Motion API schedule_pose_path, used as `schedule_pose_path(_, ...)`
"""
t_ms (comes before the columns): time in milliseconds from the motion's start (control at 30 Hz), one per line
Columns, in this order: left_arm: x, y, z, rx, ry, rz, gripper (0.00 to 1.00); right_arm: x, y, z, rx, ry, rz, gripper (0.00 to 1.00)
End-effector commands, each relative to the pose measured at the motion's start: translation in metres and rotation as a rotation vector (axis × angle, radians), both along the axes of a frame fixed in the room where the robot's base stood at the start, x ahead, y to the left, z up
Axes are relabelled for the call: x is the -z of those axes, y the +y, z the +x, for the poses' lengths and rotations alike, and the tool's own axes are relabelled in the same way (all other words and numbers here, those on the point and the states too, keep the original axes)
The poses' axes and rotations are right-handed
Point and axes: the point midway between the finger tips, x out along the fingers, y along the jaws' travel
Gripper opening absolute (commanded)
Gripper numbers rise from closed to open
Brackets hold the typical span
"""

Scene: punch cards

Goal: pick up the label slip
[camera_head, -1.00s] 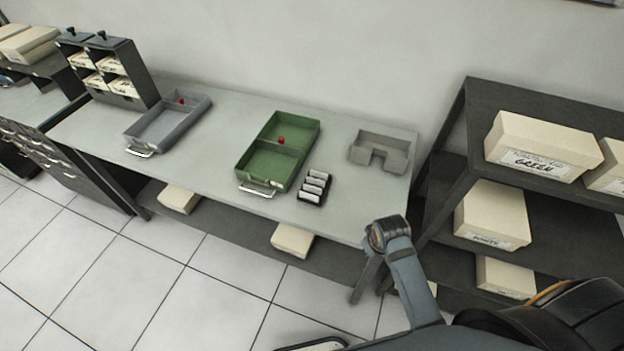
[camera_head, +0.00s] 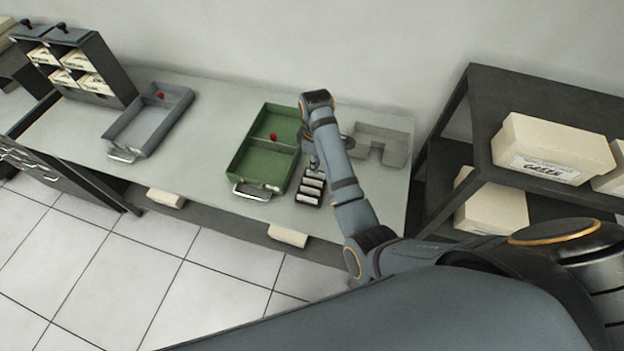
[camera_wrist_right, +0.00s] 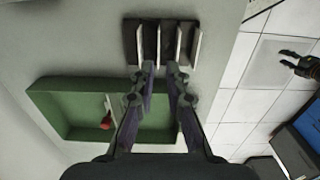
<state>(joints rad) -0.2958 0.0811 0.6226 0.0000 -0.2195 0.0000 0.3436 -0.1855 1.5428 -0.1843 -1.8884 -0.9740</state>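Several pale label slips (camera_head: 313,182) stand in a small black rack (camera_head: 309,199) on the table, just right of the green tray. In the right wrist view, the slips (camera_wrist_right: 159,42) show as pale upright strips in the dark rack (camera_wrist_right: 131,42). My right gripper (camera_wrist_right: 161,67) is above the near side of the rack, its two fingers apart with nothing between them. In the head view, the right gripper (camera_head: 315,162) is small and partly hidden by its arm. My left gripper (camera_wrist_right: 291,60) shows at the right edge of the wrist view, over the floor, fingers apart.
The green tray (camera_head: 240,171) holds a red knob-like piece (camera_head: 273,136). A grey tray (camera_head: 121,148) stands further left, and a grey notched block (camera_head: 394,157) is to the right. Shelves with cream boxes (camera_head: 553,148) stand at the right.

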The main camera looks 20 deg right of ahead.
Motion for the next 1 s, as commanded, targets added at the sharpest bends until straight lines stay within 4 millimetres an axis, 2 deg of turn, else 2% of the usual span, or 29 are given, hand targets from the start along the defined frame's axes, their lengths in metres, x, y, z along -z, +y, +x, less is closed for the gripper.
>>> schedule_pose_path(100, -0.006, 0.0, -0.019, -0.001, 0.028, 0.001, 0.4, 0.02, 0.0, -0.001, 0.0, 0.004, 0.001, 0.14)
schedule_pose_path(200, -0.007, 0.0, -0.027, -0.001, 0.039, 0.0, 0.4, 0.031, 0.0, 0.0, 0.001, 0.001, 0.001, 0.14)
schedule_pose_path(300, -0.007, 0.0, -0.024, -0.002, 0.035, 0.0, 0.4, 0.035, 0.0, 0.0, 0.002, -0.001, 0.001, 0.14)
schedule_pose_path(400, -0.012, 0.0, -0.009, -0.001, 0.014, 0.0, 0.4, 0.038, 0.001, 0.0, 0.001, 0.0, 0.0, 0.14)
schedule_pose_path(567, -0.029, 0.0, 0.011, 0.0, -0.017, -0.001, 0.4, 0.061, 0.005, 0.002, 0.002, 0.004, 0.0, 0.14)
schedule_pose_path(700, -0.03, 0.0, 0.004, 0.001, -0.007, 0.0, 0.4, 0.082, 0.005, 0.003, 0.002, 0.001, 0.001, 0.14)
schedule_pose_path(967, -0.028, -0.001, -0.008, -0.001, 0.011, -0.001, 0.4, 0.087, 0.005, 0.003, 0.003, -0.002, 0.001, 0.14)
schedule_pose_path(1000, -0.028, -0.001, -0.008, -0.001, 0.011, -0.001, 0.4, 0.087, 0.005, 0.003, 0.003, -0.001, 0.0, 0.09)
